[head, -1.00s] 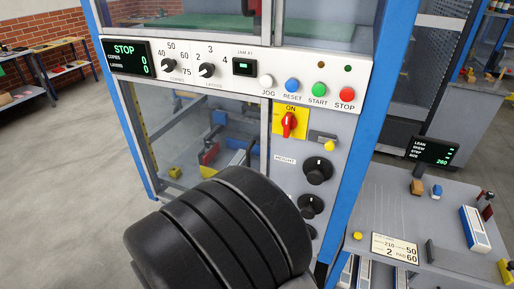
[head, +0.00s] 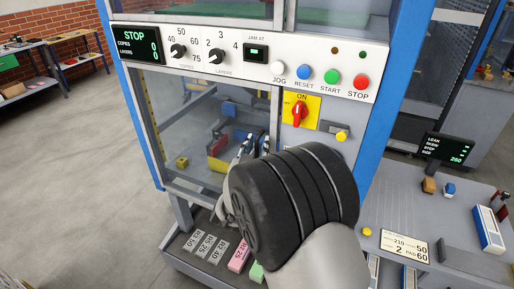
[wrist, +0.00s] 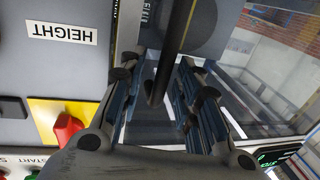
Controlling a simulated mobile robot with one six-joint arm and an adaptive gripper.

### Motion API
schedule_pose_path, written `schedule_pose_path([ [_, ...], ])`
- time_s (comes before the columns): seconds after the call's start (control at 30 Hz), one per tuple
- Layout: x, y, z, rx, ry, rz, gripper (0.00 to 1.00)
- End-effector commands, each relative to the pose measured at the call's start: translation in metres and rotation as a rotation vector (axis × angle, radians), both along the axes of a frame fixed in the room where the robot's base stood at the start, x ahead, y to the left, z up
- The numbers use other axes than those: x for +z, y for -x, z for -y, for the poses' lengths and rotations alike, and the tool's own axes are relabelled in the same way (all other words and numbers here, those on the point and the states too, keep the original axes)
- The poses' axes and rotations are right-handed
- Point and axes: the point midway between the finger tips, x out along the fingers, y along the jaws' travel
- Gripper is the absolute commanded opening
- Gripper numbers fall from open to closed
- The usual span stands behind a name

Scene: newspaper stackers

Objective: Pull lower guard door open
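The lower guard door (head: 172,125) is the clear panel in a grey frame under the control panel. It looks shut. In the head view my gripper (head: 249,147) is in front of the door's right edge, its body partly hidden by my own black wrist joint. In the wrist view my gripper (wrist: 160,88) has its two fingers spread apart. A dark round bar (wrist: 174,45), which looks like the door handle, runs between them. I cannot make out any finger touching it. The handle is hidden in the head view.
The red switch (head: 299,112) on its yellow plate and a yellow knob (head: 342,136) are close right of my gripper. The control panel (head: 205,70) is above. Grey and coloured label blocks (head: 216,250) lie below. Open floor (head: 75,170) is at left.

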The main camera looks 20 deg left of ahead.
Motion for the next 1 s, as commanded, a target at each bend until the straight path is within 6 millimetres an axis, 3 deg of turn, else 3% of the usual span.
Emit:
schedule_pose_path([
  [0.27, 0.0005, -0.0011, -0.0003, 0.000, 0.000, 0.001, 0.30],
  [0.7, 0.0008, -0.0007, -0.0008, 0.002, 0.000, 0.001, 0.01],
  [1.0, 0.0016, -0.0005, -0.0017, 0.004, 0.001, 0.003, 0.00],
])
